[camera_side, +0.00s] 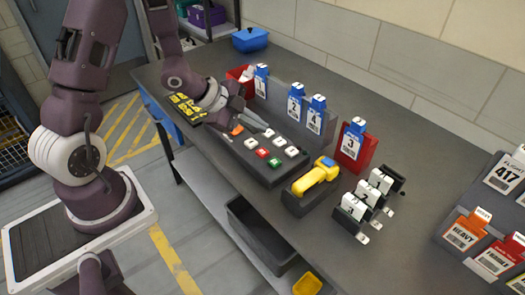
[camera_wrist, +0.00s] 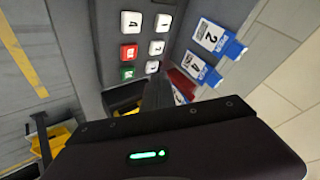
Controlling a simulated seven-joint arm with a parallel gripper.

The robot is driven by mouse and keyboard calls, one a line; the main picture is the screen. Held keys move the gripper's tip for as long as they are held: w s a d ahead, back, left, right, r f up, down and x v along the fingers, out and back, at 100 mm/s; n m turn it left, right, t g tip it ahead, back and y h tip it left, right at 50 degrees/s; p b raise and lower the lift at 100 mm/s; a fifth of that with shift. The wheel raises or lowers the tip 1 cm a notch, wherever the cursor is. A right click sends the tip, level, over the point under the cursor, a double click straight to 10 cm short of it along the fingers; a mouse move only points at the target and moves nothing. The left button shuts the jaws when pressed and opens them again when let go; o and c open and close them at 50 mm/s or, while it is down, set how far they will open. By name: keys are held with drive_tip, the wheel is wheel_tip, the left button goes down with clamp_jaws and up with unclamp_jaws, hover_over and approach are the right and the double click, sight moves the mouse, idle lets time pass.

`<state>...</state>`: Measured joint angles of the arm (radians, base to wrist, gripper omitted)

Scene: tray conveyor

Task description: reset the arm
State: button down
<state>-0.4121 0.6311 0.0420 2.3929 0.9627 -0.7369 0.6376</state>
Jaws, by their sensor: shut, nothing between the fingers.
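My gripper (camera_side: 264,129) is over the dark button panel (camera_side: 266,178) on the grey bench, low above its far edge. Its fingers are shut with nothing between them. In the wrist view the dark fingers (camera_wrist: 158,92) point toward the panel and hide part of it. The panel carries several white numbered buttons, a red button (camera_side: 263,153) and a green button (camera_side: 275,162). An orange piece (camera_side: 237,130) shows beside my gripper. I cannot tell whether the fingers touch the panel.
A yellow scanner (camera_side: 316,177) rests in a dark cradle right of the panel. Blue-topped cards (camera_side: 295,104) stand behind it, with a red holder (camera_side: 354,152) and white numbered tags (camera_side: 354,207) further right. Yellow-black blocks (camera_side: 186,106) lie left. Bench is clear toward the right rear.

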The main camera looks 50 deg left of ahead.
drive_tip(key=s+a+r+n+y, duration=0.25)
drive_tip(key=r+n+y, duration=0.25)
drive_tip(key=r, duration=0.6)
drive_tip(key=s+d+r+n+g, duration=0.1)
drive_tip(key=s+d+r+n, duration=0.1)
drive_tip(key=s, duration=0.5)
drive_tip(key=s+d+r+n+h, duration=0.1)
drive_tip(key=s+d+r+n, duration=0.2)
drive_tip(key=s, duration=0.4)
drive_tip(key=s+d+r+n+g, duration=0.1)
drive_tip(key=s+d+r+n, duration=0.2)
drive_tip(key=s, duration=0.4)
drive_tip(key=shift+d+r+n+g, duration=0.2)
drive_tip(key=shift+n+g, duration=0.1)
drive_tip(key=shift+n, duration=0.1)
